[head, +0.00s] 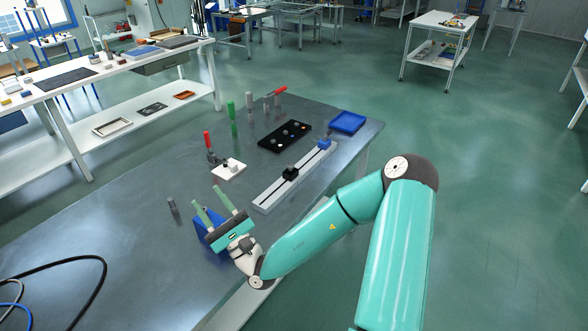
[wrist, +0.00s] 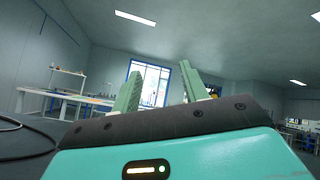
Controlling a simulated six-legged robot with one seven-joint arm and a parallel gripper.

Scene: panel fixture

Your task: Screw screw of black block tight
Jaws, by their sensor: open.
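In the head view, a black block (head: 290,173) sits on a long light-grey rail (head: 268,194) on the dark table. Its screw is too small to make out. My gripper (head: 206,195) is to the left of the rail, raised at the near side of the table, with its two green fingers spread and nothing between them. The fingers point up and away from the block. In the wrist view, my gripper (wrist: 160,76) is open and empty, and the black block is not in that view.
A blue object (head: 204,234) shows behind my gripper. A grey cylinder (head: 173,206) stands to its left. A white plate (head: 229,169), a green-handled tool (head: 232,118), a black panel (head: 284,136) and a blue tray (head: 347,122) are farther back. A blue block (head: 325,145) is at the rail's far end.

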